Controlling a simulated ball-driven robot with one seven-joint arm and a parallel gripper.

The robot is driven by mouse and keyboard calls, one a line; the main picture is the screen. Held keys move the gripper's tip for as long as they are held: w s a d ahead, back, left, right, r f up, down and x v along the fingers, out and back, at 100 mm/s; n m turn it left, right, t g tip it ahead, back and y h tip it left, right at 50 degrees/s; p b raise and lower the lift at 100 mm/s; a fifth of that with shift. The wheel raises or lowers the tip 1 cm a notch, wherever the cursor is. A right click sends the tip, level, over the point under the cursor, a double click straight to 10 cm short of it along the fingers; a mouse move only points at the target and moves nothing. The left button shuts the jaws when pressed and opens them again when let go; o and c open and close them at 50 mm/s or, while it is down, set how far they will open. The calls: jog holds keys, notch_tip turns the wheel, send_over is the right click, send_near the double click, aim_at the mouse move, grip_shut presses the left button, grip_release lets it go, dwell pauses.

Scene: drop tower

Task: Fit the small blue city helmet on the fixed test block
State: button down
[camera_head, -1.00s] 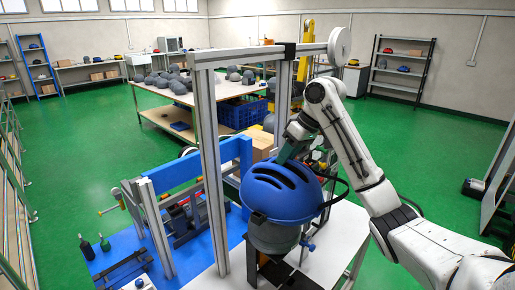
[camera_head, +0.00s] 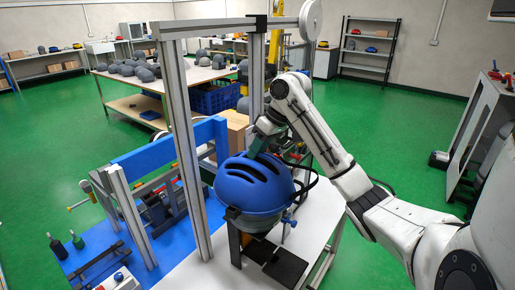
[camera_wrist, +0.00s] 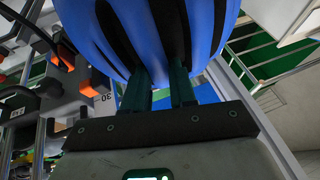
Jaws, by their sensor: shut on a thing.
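The blue city helmet (camera_head: 255,187) has dark slots in its shell and a dark strap loop at its right side. It sits over the grey test block (camera_head: 252,222), whose lower part shows under the rim; whether the helmet is fully seated is hidden. My gripper (camera_head: 262,146) is at the helmet's upper back edge, shut on the shell. In the wrist view, my gripper's two fingers (camera_wrist: 162,88) reach into the dark slots of the helmet (camera_wrist: 150,28). The block stands on a dark mount (camera_head: 245,250) on a white table.
The drop tower's metal posts (camera_head: 183,150) rise just left of the helmet, with a crossbeam (camera_head: 220,27) above. A blue bench with clamps (camera_head: 150,205) is at left. A table of grey headforms (camera_head: 105,88) stands behind. Green floor (camera_head: 400,125) is clear at right.

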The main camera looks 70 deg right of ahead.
notch_tip(320, 180, down, 5)
jog(key=b, duration=0.4)
jog(key=shift+f+b, duration=0.55)
jog(key=shift+f, duration=0.55)
jog(key=shift+p, duration=0.3)
jog(key=shift+s+p, duration=0.15)
jog(key=shift+p, duration=0.25)
jog(key=shift+f, duration=0.6)
jog(key=c, duration=0.8)
grip_release()
jog(key=shift+c, duration=0.2)
jog(key=c, duration=0.4)
jog(key=shift+o, duration=0.2)
